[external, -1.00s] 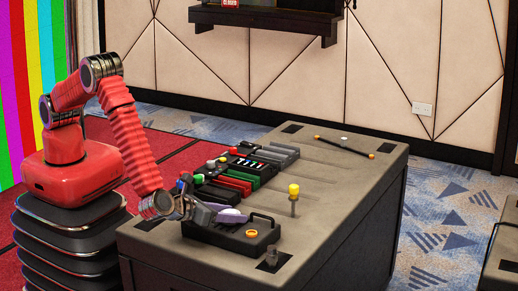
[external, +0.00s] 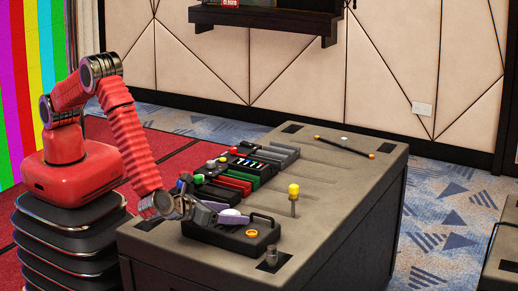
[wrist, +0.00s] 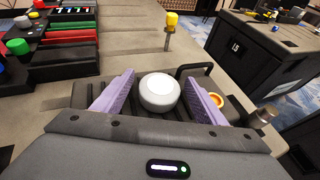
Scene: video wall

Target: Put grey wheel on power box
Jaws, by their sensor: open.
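The grey wheel (wrist: 159,91), pale and rounded, lies between the purple fingers of my gripper (wrist: 158,78) in the wrist view. Gaps show on both sides of it, so the gripper is open around it. The wheel appears to rest on the black box with a handle (external: 207,237), which I take as the power box. The box also shows in the wrist view (wrist: 190,70).
An orange ring (external: 251,233) sits on the box's right part. A yellow-topped post (external: 293,198) stands behind it, and a short metal cylinder (external: 271,257) is at the table's front corner. Several coloured modules (external: 235,177) line the left side. The table's right middle is clear.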

